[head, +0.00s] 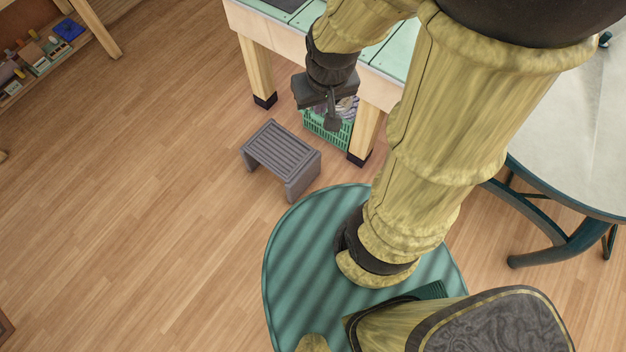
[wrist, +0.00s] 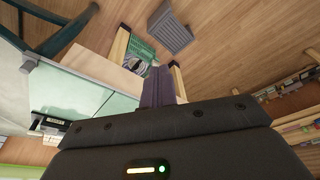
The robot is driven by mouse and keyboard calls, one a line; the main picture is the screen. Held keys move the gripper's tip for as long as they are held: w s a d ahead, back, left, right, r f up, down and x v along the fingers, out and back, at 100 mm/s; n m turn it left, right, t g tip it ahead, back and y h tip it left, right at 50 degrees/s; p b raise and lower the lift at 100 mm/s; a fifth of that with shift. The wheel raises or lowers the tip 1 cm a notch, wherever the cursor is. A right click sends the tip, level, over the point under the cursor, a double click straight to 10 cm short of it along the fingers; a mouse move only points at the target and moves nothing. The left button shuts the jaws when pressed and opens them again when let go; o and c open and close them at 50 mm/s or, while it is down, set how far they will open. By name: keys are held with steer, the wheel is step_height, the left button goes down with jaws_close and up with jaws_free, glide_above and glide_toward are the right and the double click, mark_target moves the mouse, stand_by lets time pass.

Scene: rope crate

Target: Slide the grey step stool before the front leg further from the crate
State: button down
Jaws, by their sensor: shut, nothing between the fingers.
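The grey step stool (head: 281,150) stands upright on the floor in front of the workbench, between its two front legs and apart from both. It also shows in the wrist view (wrist: 172,34). The green crate (head: 327,130) sits under the bench, close beside the right front leg (head: 368,132). The left front leg (head: 257,68) is further from the crate. My gripper (head: 332,123) is shut and empty, in the air at the bench's front edge, and covers part of the crate. In the wrist view its fingers (wrist: 157,87) are together, apart from the stool.
The workbench (head: 290,35) has a pale green top. A round table (head: 575,130) with dark curved legs stands at the right. A shelf (head: 55,55) with small items is at the far left. The wooden floor (head: 150,200) left of the stool is clear.

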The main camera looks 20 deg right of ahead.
steer(key=w+d+f+m+t+y+b, duration=0.1)
steer(key=w+d+f+m+b, duration=0.2)
steer(key=f+m+b, duration=0.6)
steer(key=w+d+f+m+t+y+b, duration=0.2)
steer(key=f+m+b, duration=0.8)
steer(key=f+b, duration=1.7)
steer(key=w+d+f+m+t+y+b, duration=0.1)
steer(key=w+d+f+m+b, duration=0.5)
steer(key=f+b, duration=1.3)
step_height(320, 180, down, 37)
steer(key=w+m+y, duration=0.1)
steer(key=w+m, duration=0.1)
steer(key=m, duration=0.1)
steer(key=shift+d+f+m+t, duration=0.2)
steer(key=shift+m+t, duration=0.1)
steer(key=shift+m, duration=0.1)
